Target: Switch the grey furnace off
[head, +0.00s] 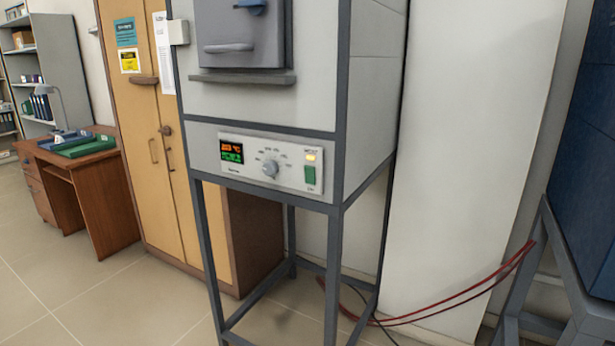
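The grey furnace (262,104) stands on a dark metal frame stand in the middle of the head view. Its door (240,30) at the top looks shut. The control panel (243,174) on its lower front has a lit display (232,152) with orange and green characters. A round knob (270,168) sits in the middle of the panel. At the panel's right are a glowing yellow-orange lamp (311,157) and a green switch (310,175) below it. The switch's exact tilt is too small to tell. Neither of my grippers is in view.
A blue furnace-like body (587,170) on a grey stand is at the right edge. Red cables (450,302) hang between the stands. A wooden cabinet (150,130) stands behind at left, and a desk (85,185) farther left. The floor at front left is clear.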

